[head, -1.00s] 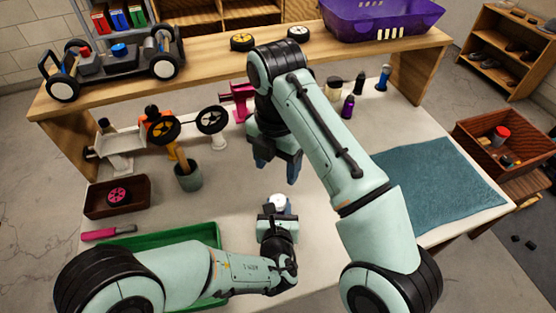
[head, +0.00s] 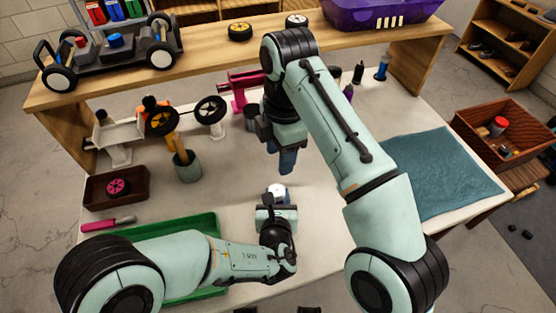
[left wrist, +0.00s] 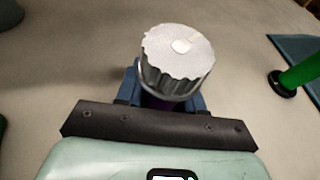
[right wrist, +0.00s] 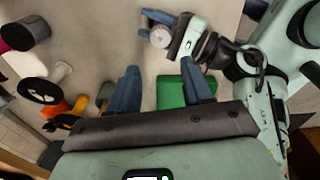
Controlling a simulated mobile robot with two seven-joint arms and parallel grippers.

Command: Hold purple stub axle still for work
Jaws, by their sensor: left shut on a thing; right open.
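In the left wrist view, the purple stub axle (left wrist: 150,101) shows only a strip of purple below a grey, ridged cap with a pale top (left wrist: 180,50). My left gripper (left wrist: 166,92) is shut on it, one blue finger on each side. In the head view, the pale top (head: 277,189) shows at the left gripper (head: 276,199), over the bench. My right gripper (head: 283,162) is open and empty, behind and above the left one. In the right wrist view, its fingers (right wrist: 161,88) are wide apart, and the left gripper with the pale top (right wrist: 160,38) is apart from them.
A green tray (head: 205,228) lies by my left forearm. A brown box (head: 97,200) with a pink wheel, a grey cup (head: 187,170) and wheels on a stand (head: 160,121) are at left. A teal mat (head: 440,178) lies at right. A raised shelf (head: 210,62) runs behind.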

